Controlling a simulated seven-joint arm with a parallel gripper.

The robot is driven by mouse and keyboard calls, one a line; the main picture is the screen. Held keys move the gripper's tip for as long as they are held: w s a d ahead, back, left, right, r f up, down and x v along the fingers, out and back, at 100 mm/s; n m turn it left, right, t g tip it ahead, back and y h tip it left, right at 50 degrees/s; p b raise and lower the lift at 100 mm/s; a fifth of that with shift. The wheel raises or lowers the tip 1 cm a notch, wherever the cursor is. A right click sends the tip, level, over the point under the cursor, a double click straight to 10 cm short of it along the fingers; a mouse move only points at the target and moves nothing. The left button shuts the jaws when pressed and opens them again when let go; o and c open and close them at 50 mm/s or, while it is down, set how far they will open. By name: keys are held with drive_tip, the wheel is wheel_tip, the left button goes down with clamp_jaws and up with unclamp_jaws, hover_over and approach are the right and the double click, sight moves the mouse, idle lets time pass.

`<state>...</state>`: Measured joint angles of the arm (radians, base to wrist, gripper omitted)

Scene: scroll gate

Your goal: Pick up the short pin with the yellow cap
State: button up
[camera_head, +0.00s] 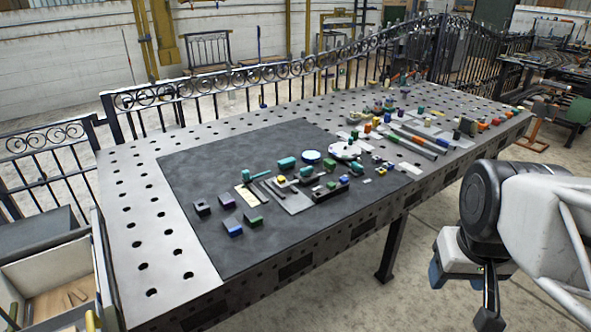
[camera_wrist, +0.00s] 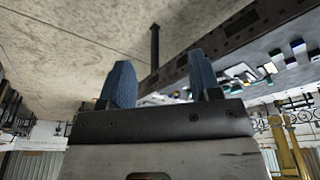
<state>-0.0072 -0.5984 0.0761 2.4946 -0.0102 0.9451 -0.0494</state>
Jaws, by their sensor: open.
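My gripper (camera_head: 436,274) hangs off the front edge of the table at the right, apart from all the parts. In the wrist view, its two blue fingers (camera_wrist: 162,82) stand apart with nothing between them. The pin cannot be made out in the wrist view.
The perforated metal table (camera_head: 140,235) carries many small coloured parts, crowded at centre and right. Grey rods (camera_head: 412,143) lie among them. The mat's left part is bare. A scrolled iron fence (camera_head: 230,83) runs behind; a wooden box (camera_head: 50,275) stands at the left.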

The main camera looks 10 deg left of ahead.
drive_tip(key=w+a+r+n, duration=0.2)
drive_tip(key=w+a+n, duration=0.1)
drive_tip(key=w, duration=0.5)
drive_tip(key=w+a+r+n, duration=0.2)
drive_tip(key=w+n, duration=0.2)
drive_tip(key=w, duration=0.4)
drive_tip(key=n+g, duration=0.3)
drive_tip(key=n, duration=1.6)
hover_over(282, 178)
drive_tip(key=f, duration=1.8)
drive_tip(key=shift+w+d, duration=0.1)
drive_tip(key=shift+d, duration=0.1)
drive_tip(key=shift+w+a+f, duration=0.15)
drive_tip(key=shift+a+f, duration=0.15)
drive_tip(key=shift+f, duration=0.1)
drive_tip(key=shift+f, duration=1.2)
drive_tip(key=shift+f, duration=0.1)
drive_tip(key=shift+d+f, duration=0.1)
drive_tip(key=shift+f, duration=2.45)
